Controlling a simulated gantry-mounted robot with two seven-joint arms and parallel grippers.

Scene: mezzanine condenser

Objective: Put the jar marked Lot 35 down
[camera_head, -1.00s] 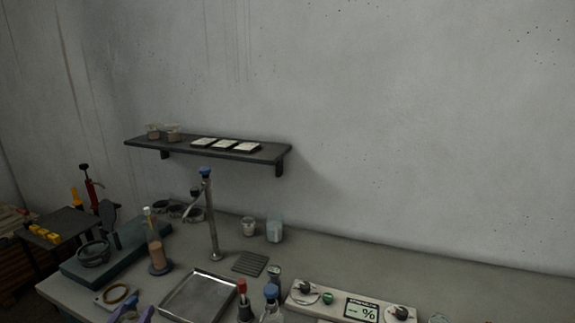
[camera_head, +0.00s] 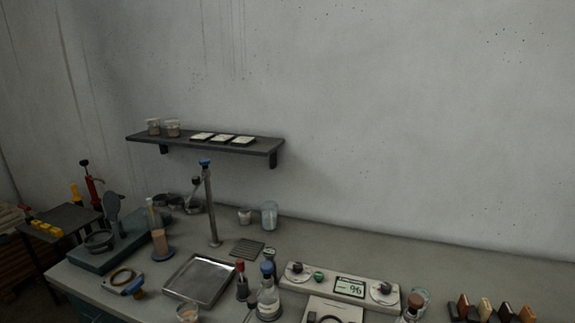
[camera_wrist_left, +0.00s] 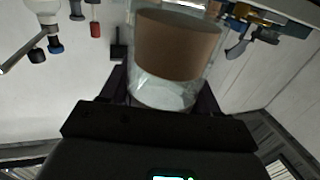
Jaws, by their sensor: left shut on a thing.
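In the left wrist view my left gripper (camera_wrist_left: 162,88) is shut on a clear jar (camera_wrist_left: 178,45) with a wide brown band of contents or label. No lot marking is readable on it. My left gripper is not visible in the head view. A small clear jar with brownish contents (camera_head: 188,313) is cut off at the bottom edge of the head view; I cannot tell whether it is the held one. Two similar small jars, a left one (camera_head: 153,127) and a right one (camera_head: 173,129), stand on the wall shelf (camera_head: 215,146). My right gripper is not in view.
The bench holds a metal tray (camera_head: 200,280), a post stand (camera_head: 211,205), a dark slotted mat (camera_head: 247,248), a blue-capped bottle (camera_head: 268,298) and a meter with dials (camera_head: 340,286). Bare bench (camera_head: 330,245) lies behind the meter. The shelf's right end is clear.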

